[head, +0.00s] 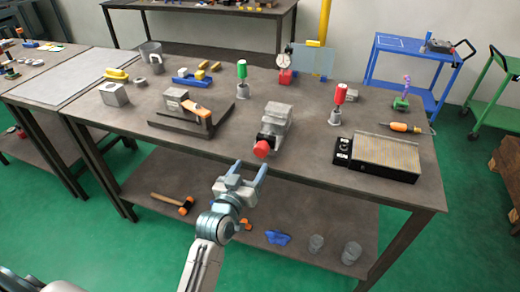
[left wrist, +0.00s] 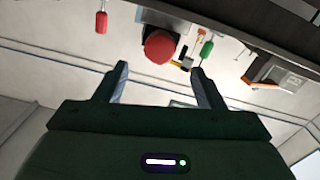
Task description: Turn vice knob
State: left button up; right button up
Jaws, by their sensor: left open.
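The grey vice (head: 277,122) stands near the front edge of the workbench, with its round red knob (head: 261,149) facing the front. My left gripper (head: 251,168) is open and empty, just in front of and below the knob in the head view. In the left wrist view the red knob (left wrist: 160,47) shows beyond the gap between the two open fingertips (left wrist: 158,68), roughly centred. The fingers appear apart from the knob. My right gripper is in neither view.
The workbench (head: 330,165) holds a black-framed plate block (head: 378,156) on the right and an orange-handled fixture (head: 190,112) on the left. Red (head: 340,93) and green (head: 242,70) handled tools stand behind. A lower shelf holds a hammer (head: 173,203).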

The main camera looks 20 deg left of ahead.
aim_at(259, 153)
pick_arm(q)
jog(key=w, duration=0.2)
jog(key=w+p, duration=0.1)
jog(key=w, duration=0.5)
jog(key=shift+w+d+p, duration=0.2)
jog(key=shift+d+p, duration=0.1)
jog(key=shift+p, duration=0.05)
jog(key=c, duration=1)
jog(key=shift+m+b, duration=0.55)
jog(key=shift+m, duration=1.65)
